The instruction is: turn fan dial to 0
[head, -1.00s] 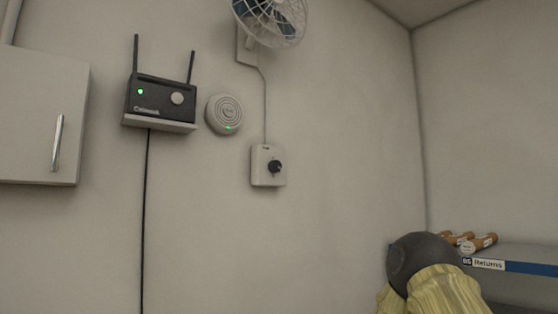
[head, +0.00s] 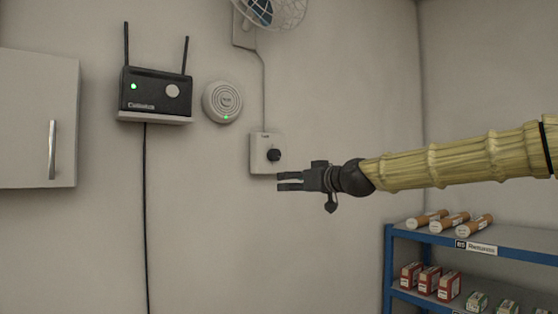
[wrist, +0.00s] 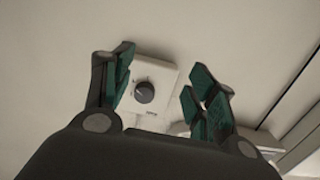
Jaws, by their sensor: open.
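The fan dial is a dark round knob (head: 273,155) on a white wall box (head: 258,141), with a cable running up to the wall fan (head: 278,12). In the wrist view the knob (wrist: 145,92) carries a pale pointer mark, and small marks on the box face are too blurred to read. My gripper (head: 284,181) is open and empty, just below and right of the knob in the head view. In the wrist view the knob shows between my open fingers (wrist: 158,92), nearer the left one, with no visible contact.
A black router (head: 155,93) on a small shelf and a round white device (head: 223,101) are on the wall to the left. A white cabinet (head: 30,110) is farther left. A blue shelf unit (head: 510,238) with tubes and boxes stands lower right.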

